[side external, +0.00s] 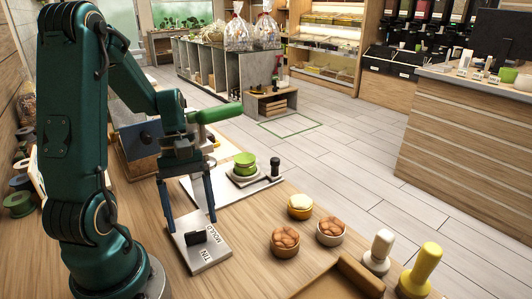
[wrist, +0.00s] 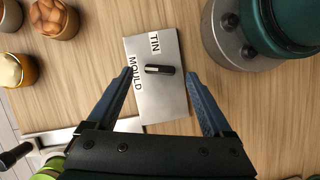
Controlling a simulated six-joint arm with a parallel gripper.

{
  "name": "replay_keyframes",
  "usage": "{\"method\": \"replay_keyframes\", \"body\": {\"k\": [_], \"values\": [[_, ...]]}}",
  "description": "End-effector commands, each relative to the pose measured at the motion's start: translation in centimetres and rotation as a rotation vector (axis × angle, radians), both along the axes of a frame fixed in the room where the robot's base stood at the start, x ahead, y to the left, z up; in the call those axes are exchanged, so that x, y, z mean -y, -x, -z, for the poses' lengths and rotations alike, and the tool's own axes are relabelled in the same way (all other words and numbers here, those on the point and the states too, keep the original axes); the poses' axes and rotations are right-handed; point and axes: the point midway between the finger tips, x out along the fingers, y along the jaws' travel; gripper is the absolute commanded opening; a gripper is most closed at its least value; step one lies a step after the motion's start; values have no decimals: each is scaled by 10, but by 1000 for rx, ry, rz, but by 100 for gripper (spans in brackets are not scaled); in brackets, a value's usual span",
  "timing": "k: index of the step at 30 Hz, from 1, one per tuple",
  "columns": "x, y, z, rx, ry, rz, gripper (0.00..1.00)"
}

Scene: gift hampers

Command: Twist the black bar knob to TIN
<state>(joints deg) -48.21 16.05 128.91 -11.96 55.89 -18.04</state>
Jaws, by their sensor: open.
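The black bar knob (wrist: 160,70) sits on a silver plate (wrist: 165,105) on the wooden counter. The plate carries a TIN label (wrist: 154,43) and a MOULD label (wrist: 134,73). In the wrist view the bar lies nearly level, its left end toward MOULD; TIN is above it. In the side external view the knob (side external: 195,237) is on the plate near the counter's edge. My gripper (wrist: 160,75) is open, one finger on each side of the knob with gaps at both sides. In the side external view my gripper (side external: 192,227) points down over the plate.
Several small filled cups (side external: 285,240) stand to the right, then a white stamp (side external: 380,247) and a yellow stamp (side external: 424,262). A wooden tray (side external: 358,278) is in front.

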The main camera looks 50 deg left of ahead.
Motion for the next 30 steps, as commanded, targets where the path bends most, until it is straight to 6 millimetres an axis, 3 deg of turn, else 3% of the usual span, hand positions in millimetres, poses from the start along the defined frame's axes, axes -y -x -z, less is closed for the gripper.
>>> {"method": "replay_keyframes", "body": {"k": [7, 19, 23, 27, 30], "values": [[-9, -3, -22, 2, -2, -2, 85], [-8, -2, -25, -4, 4, -11, 85], [5, -1, -29, -32, 35, -101, 85], [34, 1, -42, -98, 95, -285, 85], [39, -1, -47, -8, 4, -108, 85]]}}
